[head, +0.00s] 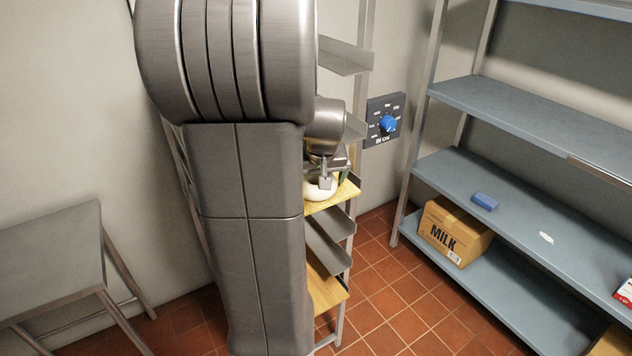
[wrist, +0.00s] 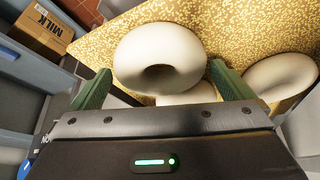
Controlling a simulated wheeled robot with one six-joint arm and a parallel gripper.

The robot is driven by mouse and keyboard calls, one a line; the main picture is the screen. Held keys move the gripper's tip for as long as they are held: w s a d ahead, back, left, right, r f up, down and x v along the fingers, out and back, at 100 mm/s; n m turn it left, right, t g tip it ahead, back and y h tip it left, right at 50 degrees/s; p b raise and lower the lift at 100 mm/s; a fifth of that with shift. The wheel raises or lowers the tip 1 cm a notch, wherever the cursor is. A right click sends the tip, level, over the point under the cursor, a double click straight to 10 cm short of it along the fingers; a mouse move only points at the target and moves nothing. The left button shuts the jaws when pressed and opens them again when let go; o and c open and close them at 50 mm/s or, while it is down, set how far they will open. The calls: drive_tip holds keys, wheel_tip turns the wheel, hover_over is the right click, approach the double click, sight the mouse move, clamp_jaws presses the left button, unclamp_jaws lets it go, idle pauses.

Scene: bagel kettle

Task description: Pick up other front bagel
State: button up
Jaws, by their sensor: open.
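A pale, uncooked-looking bagel (wrist: 160,52) lies on a golden, grainy board (wrist: 232,28) in the wrist view. My gripper (wrist: 163,88) is open, with one green finger to the left of this bagel and one to its right. A second bagel (wrist: 188,97) shows just behind my gripper's edge and is partly hidden by it. A third bagel (wrist: 278,78) lies to the right, outside the right finger. In the head view, my gripper (head: 326,178) is over a bagel (head: 320,190) on the board in the rack. My arm hides much of the rack there.
The rack has grey trays (head: 326,240) and another board (head: 325,290) below. A wall dial (head: 387,123) is just right of it. Blue-grey shelves (head: 540,190) at right hold a milk box (head: 455,231) and a blue block (head: 484,201). A grey table (head: 55,255) stands at left.

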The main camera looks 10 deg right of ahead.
drive_tip(key=shift+x, duration=0.75)
drive_tip(key=c, duration=0.7)
drive_tip(key=shift+r, duration=0.15)
